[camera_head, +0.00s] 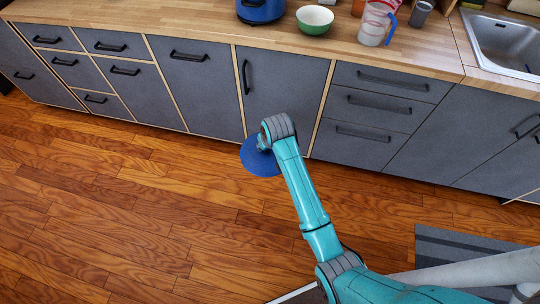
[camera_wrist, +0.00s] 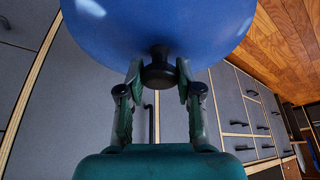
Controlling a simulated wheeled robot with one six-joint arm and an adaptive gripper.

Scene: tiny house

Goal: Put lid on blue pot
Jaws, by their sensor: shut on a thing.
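The blue lid (camera_wrist: 160,22) fills the top of the wrist view, with its dark knob (camera_wrist: 159,72) facing my gripper. My gripper (camera_wrist: 158,78) is shut on the knob, one finger on each side. In the head view the lid (camera_head: 259,158) hangs in front of the grey cabinets, below the countertop level, partly hidden by my arm. The blue pot (camera_head: 261,10) stands on the counter near its front edge; its top is cut off by the picture edge.
A green bowl (camera_head: 314,19) stands close right of the pot. A measuring jug (camera_head: 376,22) and a grey cup (camera_head: 420,13) are farther right, before the sink (camera_head: 505,47). The wooden counter (camera_head: 180,25) left of the pot is clear.

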